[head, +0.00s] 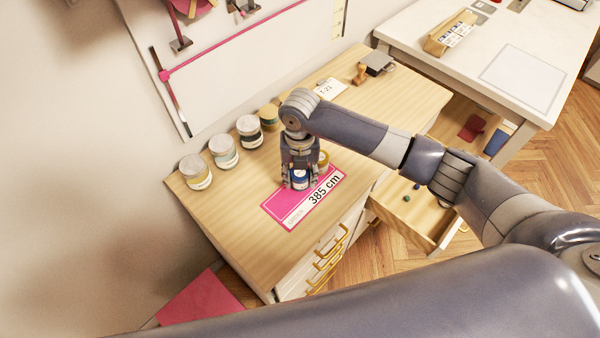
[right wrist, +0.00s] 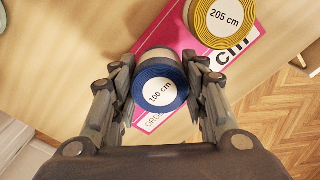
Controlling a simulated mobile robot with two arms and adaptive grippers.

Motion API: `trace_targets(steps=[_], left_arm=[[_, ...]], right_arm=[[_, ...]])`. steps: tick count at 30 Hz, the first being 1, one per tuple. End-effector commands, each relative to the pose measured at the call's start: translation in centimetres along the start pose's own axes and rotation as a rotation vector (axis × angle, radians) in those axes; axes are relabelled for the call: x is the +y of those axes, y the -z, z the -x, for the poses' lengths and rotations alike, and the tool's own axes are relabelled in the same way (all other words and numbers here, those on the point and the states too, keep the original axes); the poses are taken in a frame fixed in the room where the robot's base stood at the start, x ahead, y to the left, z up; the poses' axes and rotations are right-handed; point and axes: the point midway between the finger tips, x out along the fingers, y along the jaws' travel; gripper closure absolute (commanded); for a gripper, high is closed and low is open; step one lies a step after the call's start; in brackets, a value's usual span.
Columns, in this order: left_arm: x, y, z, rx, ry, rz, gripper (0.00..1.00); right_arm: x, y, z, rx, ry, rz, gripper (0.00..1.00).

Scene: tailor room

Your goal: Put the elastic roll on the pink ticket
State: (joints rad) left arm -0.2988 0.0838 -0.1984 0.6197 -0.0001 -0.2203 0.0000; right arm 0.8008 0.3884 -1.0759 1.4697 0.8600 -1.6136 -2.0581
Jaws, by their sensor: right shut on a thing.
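The pink ticket (head: 290,217) lies flat on the wooden cabinet top and reads "385 cm"; its edge also shows in the right wrist view (right wrist: 148,122). My right gripper (head: 300,181) points down over the ticket. It is shut on an elastic roll with a blue rim (right wrist: 160,86), labelled "100 cm", with one finger on each side. The blue roll is over the ticket; whether it touches it I cannot tell. A yellow elastic roll (right wrist: 222,18), labelled "205 cm", stands beside it at the ticket, partly hidden by my gripper in the head view. My left gripper is out of view.
A white card (head: 330,89), a stamp (head: 361,75) and a dark block (head: 377,63) are at the far end. An open drawer (head: 425,222) holds small balls. The near left top is clear.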

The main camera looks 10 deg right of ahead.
Motion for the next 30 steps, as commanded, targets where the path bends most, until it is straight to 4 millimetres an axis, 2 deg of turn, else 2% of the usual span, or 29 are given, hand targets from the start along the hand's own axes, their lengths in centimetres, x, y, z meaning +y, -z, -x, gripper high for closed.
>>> trace_targets(steps=[2, 14, 15, 17, 26, 30], left_arm=[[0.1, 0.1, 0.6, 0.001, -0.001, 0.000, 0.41], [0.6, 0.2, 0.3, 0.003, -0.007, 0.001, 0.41], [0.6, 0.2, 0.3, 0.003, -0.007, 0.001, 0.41], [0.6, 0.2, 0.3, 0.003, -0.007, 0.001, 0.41], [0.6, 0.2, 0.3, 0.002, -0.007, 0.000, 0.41], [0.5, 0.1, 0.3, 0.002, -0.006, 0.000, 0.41]], right_arm=[[0.0, 0.0, -0.5, -0.001, 0.001, -0.001, 0.81], [0.0, 0.0, -1.3, -0.002, 0.000, 0.000, 0.81], [0.0, 0.0, -1.3, -0.002, 0.000, 0.000, 0.53], [0.0, 0.0, -1.2, -0.002, 0.000, 0.000, 0.39], [0.0, 0.0, -1.2, -0.002, 0.000, 0.000, 0.39], [0.0, -0.1, -0.6, -0.004, -0.002, 0.000, 0.39]])
